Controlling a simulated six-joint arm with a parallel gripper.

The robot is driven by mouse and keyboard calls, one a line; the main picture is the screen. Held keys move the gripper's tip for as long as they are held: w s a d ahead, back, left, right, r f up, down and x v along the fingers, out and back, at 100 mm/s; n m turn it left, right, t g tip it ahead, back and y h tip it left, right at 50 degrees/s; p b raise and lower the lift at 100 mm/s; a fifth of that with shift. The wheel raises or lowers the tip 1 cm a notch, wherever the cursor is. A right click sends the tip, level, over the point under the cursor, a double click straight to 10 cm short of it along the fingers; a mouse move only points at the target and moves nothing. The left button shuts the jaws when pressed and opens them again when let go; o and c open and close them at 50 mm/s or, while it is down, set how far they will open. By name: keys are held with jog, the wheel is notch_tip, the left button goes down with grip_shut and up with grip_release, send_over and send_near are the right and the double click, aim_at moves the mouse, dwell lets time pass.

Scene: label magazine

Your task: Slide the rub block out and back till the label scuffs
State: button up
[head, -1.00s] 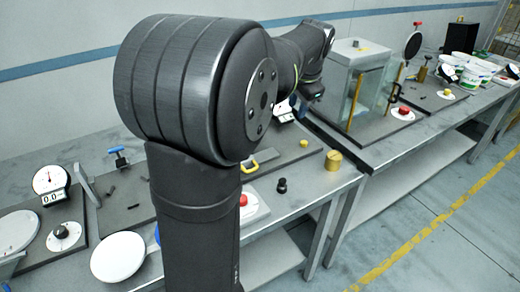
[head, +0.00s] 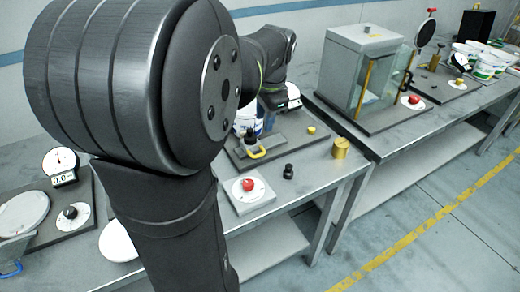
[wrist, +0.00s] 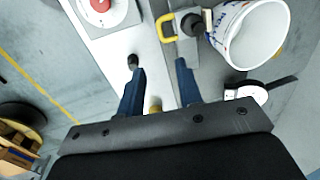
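A yellow handle (head: 257,153) stands at the near edge of a dark base plate (head: 285,146); it also shows in the wrist view (wrist: 163,28). A dark round piece (wrist: 190,24) sits beside it, perhaps the rub block's top, but I cannot tell. A white tub with a printed blue label (wrist: 228,22) stands just beyond and shows in the head view too (head: 247,120). My gripper (wrist: 158,88) is open and empty, its two blue fingers well apart. The handle lies ahead of the fingertips, apart from them.
A red button on a pale box (head: 248,184), a black weight (head: 288,171) and a brass cylinder (head: 340,148) stand near the bench's front edge. A dial gauge (wrist: 250,92) is beside the tub. A glass-sided cabinet (head: 365,75) stands on the bench to the right.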

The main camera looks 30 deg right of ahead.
aim_at(260, 156)
jog(key=w+f, duration=0.1)
jog(key=f, duration=0.3)
jog(key=w+f, duration=0.1)
jog(key=f, duration=0.4)
jog(key=w+f, duration=0.1)
jog(key=f, duration=0.4)
jog(key=shift+f, duration=0.1)
grip_shut()
